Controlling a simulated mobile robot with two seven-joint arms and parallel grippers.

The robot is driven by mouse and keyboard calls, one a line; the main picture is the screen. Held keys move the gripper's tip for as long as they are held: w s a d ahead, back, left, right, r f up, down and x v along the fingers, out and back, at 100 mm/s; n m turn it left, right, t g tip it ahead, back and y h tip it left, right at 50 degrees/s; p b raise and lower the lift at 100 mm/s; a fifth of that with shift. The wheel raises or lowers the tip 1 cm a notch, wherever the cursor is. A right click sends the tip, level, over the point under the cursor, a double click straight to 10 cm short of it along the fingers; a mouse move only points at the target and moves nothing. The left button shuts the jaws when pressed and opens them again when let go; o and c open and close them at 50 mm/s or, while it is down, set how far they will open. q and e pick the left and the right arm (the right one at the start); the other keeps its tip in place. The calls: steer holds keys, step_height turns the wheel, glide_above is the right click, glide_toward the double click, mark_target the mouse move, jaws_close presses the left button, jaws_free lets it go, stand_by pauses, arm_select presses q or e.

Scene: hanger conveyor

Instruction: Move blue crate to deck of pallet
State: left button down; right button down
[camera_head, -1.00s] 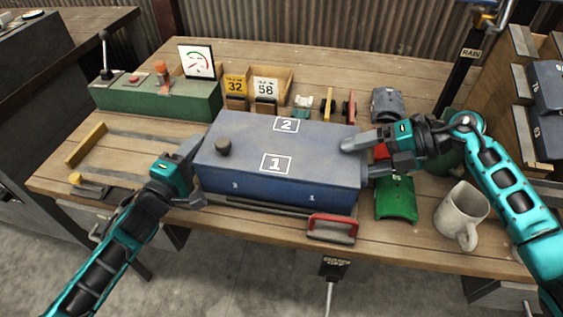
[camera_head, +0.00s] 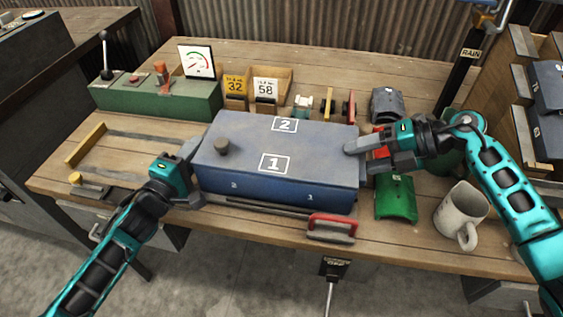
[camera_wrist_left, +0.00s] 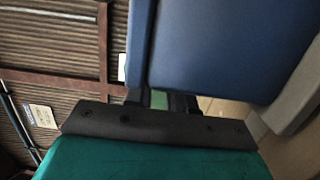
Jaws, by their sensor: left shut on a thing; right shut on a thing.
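The blue crate (camera_head: 250,185) is a large closed box with a "1" and a "2" on its top and a dark knob, in the middle of the wooden workbench. My left gripper (camera_head: 191,172) is shut on the crate's left end. The left wrist view shows the blue crate wall (camera_wrist_left: 225,50) close against that gripper. My right gripper (camera_head: 362,157) is shut on the crate's right end, one finger over the top edge. I cannot tell whether the crate's underside touches the bench. No pallet can be made out.
A red-handled tool (camera_head: 332,227) lies in front of the crate. A green curved piece (camera_head: 396,198) and a white mug (camera_head: 461,212) stand at right. A wooden rack (camera_head: 515,95) is at far right.

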arm_select(q)
steer(key=shift+d+r, duration=0.2)
steer(key=shift+d, duration=0.1)
arm_select(e)
steer(key=shift+s+a+r, duration=0.1)
steer(key=shift+a, duration=0.2)
